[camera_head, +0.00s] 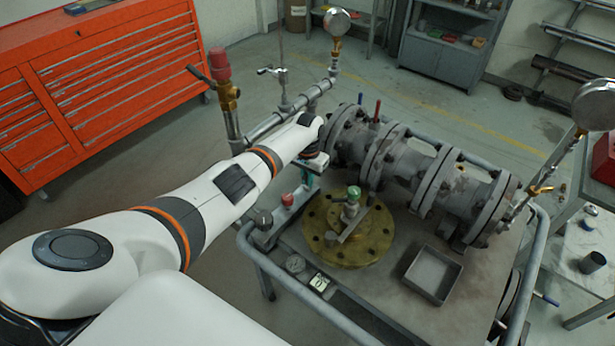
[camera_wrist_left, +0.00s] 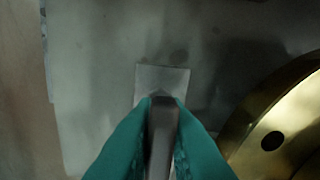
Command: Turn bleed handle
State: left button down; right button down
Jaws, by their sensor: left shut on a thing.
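My left gripper (camera_head: 309,178) reaches in from the left, over the left edge of the valve bench. In the left wrist view its teal fingers (camera_wrist_left: 163,108) are shut on a narrow grey bar (camera_wrist_left: 162,150), which looks like the bleed handle. A pale rectangular plate (camera_wrist_left: 165,78) lies under the far end of the bar. In the head view the gripper and arm hide the handle. The grey flanged gate valve (camera_head: 400,165) lies just right of the gripper. My right gripper is not in view.
A brass flange (camera_head: 374,240) with a green-topped fitting (camera_head: 353,194) sits right of the gripper. A red-topped fitting (camera_head: 287,199) stands close in front. Grey pipework (camera_head: 290,108) with a gauge (camera_head: 337,22) rises behind. An empty tray (camera_head: 433,274) lies on the bench.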

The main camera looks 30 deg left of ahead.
pick_arm(q)
jog(key=shift+w+r, duration=0.1)
jog(key=c, duration=1.4)
grip_release()
jog(key=shift+c, duration=0.2)
notch_tip(320, 180, up, 12)
jog(key=shift+b, duration=0.35)
